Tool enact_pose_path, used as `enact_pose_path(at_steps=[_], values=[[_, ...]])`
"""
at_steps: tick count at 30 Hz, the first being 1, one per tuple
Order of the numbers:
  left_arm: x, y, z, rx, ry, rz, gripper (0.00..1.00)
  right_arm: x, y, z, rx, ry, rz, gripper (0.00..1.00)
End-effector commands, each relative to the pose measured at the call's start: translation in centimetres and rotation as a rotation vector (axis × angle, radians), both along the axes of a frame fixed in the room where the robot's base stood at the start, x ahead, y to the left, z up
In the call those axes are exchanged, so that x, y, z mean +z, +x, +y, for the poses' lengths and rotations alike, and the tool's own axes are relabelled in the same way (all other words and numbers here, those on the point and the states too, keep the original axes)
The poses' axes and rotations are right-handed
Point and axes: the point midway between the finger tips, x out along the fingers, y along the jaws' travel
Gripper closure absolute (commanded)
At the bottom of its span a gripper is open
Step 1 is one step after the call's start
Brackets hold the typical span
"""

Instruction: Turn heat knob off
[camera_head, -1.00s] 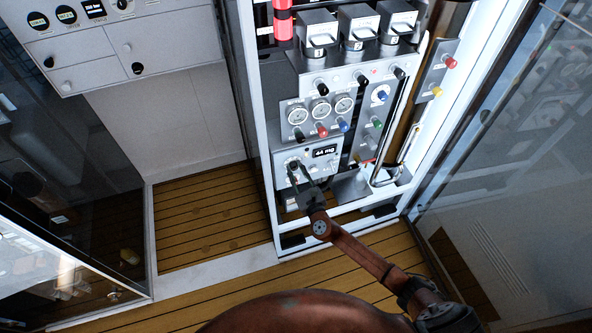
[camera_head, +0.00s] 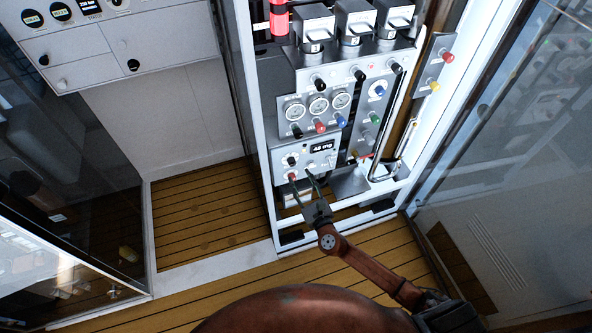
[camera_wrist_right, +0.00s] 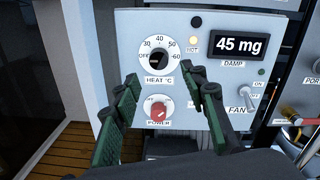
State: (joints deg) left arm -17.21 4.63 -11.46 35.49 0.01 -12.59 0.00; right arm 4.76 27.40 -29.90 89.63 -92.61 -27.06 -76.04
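The heat knob (camera_wrist_right: 158,61) is a small black knob on a white dial marked OFF and 30 to 60, on a pale control panel (camera_wrist_right: 187,33). Its exact pointer setting is hard to read. In the head view the knob (camera_head: 291,160) sits on the low panel, left of the display. My right gripper (camera_wrist_right: 171,86) is open and empty. Its green-padded fingers stand apart below the heat knob, to either side of the red power knob (camera_wrist_right: 158,113). In the head view the right gripper (camera_head: 301,177) is in front of the panel's lower part. My left gripper is out of view.
A display (camera_wrist_right: 238,45) reads 45 mg, with a fan switch (camera_wrist_right: 247,98) below it. Gauges (camera_head: 318,104) and coloured knobs sit above the panel. A glass door (camera_head: 500,150) stands at the right. Wooden floor (camera_head: 205,210) lies open at the left.

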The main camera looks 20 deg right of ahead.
Motion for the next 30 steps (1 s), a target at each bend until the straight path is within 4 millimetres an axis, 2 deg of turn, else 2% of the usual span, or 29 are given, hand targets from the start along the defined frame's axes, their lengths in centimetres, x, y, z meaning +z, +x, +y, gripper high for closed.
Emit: enact_pose_path(at_steps=[3,9,27,30], values=[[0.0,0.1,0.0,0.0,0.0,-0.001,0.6,-0.1,-2.4,-0.2,0.001,0.0,0.001,0.6],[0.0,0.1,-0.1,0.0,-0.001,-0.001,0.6,0.0,-4.6,-0.4,0.0,-0.001,0.0,0.6],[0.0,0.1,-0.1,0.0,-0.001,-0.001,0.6,0.0,-5.1,-0.4,0.0,0.0,0.0,0.6],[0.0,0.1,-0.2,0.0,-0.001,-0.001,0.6,-0.5,-5.0,-0.7,-0.006,0.015,0.013,0.6]])
